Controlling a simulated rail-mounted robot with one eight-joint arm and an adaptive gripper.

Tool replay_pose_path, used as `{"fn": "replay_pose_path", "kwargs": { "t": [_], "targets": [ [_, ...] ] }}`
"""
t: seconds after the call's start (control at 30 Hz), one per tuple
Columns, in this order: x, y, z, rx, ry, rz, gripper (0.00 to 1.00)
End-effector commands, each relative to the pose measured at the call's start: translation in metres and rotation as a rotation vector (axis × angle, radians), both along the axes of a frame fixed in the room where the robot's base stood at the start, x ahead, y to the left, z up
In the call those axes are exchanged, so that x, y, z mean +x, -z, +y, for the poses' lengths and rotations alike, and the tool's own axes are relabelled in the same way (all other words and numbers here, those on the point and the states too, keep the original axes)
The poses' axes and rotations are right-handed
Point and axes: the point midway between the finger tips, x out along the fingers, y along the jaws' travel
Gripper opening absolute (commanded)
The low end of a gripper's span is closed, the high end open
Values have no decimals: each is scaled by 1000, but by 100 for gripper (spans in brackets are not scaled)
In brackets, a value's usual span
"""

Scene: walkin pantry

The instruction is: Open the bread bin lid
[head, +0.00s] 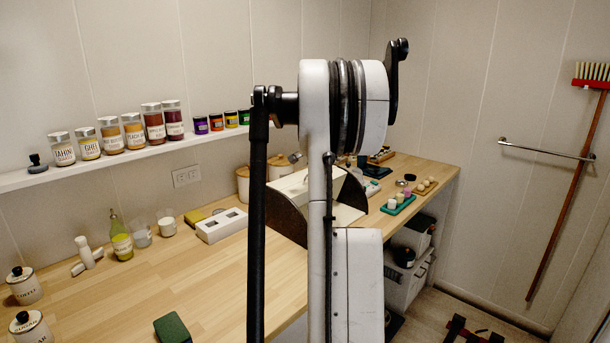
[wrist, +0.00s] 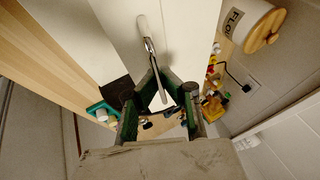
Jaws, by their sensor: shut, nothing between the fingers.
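The bread bin (head: 286,219) stands on the wooden counter in the head view, with dark curved side panels and white surfaces. My arm covers its middle, so I cannot tell how far its lid stands open. In the wrist view a white panel (wrist: 191,45) of the bin fills the upper middle. A slim metal handle (wrist: 148,45) runs down it towards my fingers. My gripper (wrist: 158,84) is shut, its fingertips close by the handle's lower end in the picture. Nothing is held, and I cannot tell whether they touch. In the head view my gripper is hidden.
A flour canister (wrist: 240,22) with a wooden lid shows beside the bin. Jars line the wall shelf (head: 100,167).

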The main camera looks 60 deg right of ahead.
Motion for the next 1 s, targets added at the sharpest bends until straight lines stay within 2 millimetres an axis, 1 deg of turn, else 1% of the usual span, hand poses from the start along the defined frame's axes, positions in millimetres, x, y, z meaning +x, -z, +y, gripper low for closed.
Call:
{"fn": "replay_pose_path", "kwargs": {
  "t": [0.1,0.23,0.7,0.77,0.9,1.0],
  "targets": [
    [-2,-1,-7,0,12,-2,0],
    [-3,-1,-11,-1,18,-2,0],
    [-3,-1,-13,-1,20,-3,0],
    [-3,-1,-13,-1,20,-3,7],
    [-3,-1,-13,-1,20,-3,25],
    [-3,-1,-13,0,19,-3,25]
  ]
}}
